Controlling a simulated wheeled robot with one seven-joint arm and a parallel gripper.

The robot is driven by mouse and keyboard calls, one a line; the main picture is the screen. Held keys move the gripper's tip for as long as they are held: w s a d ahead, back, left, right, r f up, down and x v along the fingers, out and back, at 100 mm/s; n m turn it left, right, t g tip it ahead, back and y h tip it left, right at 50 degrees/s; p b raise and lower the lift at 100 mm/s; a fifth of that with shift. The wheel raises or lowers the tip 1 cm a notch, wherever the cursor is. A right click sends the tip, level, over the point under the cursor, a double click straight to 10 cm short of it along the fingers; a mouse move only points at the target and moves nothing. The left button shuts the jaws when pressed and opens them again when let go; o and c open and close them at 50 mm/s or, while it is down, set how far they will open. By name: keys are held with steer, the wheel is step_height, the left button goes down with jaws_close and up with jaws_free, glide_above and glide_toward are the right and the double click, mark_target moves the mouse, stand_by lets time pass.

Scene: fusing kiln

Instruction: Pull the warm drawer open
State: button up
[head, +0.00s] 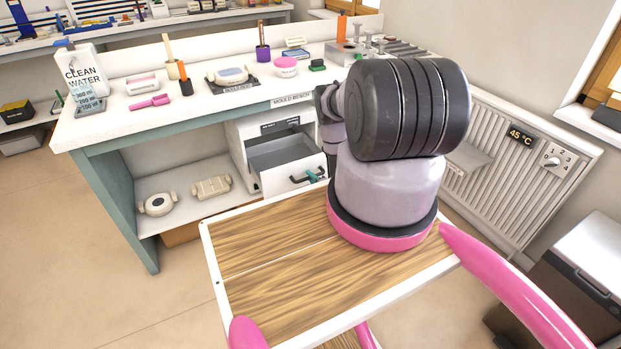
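The warm drawer (293,176) is in a white cabinet (240,152) under the mould bench. It stands pulled out, and its grey, empty-looking inside (285,150) shows from above. A dark bar handle (298,181) crosses its white front. A small teal piece sits at the handle; I cannot tell whether it is part of my gripper. My arm's thick dark and pale links fill the middle right and hide most of what is behind them. I cannot make out my gripper's fingers or their opening.
The mould bench (205,103) carries several tools, pots and moulds. Its lower shelf (180,184) holds two pale moulds. A radiator (505,155) with a 45 °C display stands right, near a dark box with a pale lid (590,265). Floor at left is clear.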

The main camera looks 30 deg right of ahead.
steer(key=o, duration=0.3)
steer(key=shift+o, duration=0.2)
steer(key=v, duration=1)
steer(key=shift+s, duration=0.35)
